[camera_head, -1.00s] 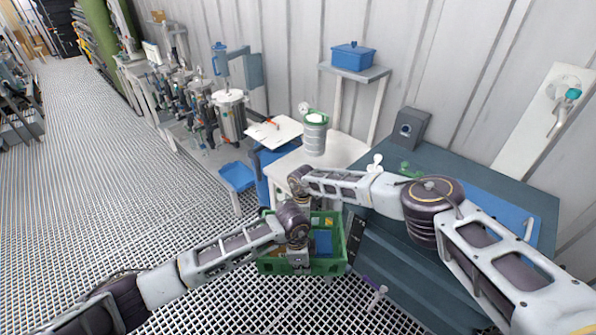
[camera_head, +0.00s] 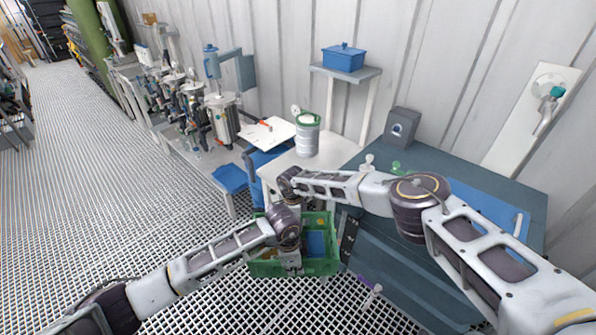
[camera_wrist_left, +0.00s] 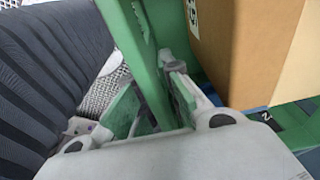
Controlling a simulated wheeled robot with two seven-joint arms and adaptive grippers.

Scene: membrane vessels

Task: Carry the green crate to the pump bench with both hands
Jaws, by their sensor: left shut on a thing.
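The green crate (camera_head: 322,268) is low in front of me in the head view, with a blue item (camera_head: 315,243) and other things inside. My left gripper (camera_head: 291,262) is at its near wall. In the left wrist view my left gripper (camera_wrist_left: 152,110) is shut on the green crate wall (camera_wrist_left: 138,50), one finger on each side. A brown carton (camera_wrist_left: 240,50) stands inside, right of that wall. My right arm reaches over to the crate's far left side; its fingers are hidden. A bench (camera_head: 217,160) with a steel vessel and several devices stands at the back left.
A white table (camera_head: 325,158) with a grey-green canister (camera_head: 307,138) stands just behind the crate. A dark bench (camera_head: 440,180) is close on the right. A blue tray (camera_head: 230,178) sits low by the left bench. Open grating floor (camera_head: 100,190) lies to the left.

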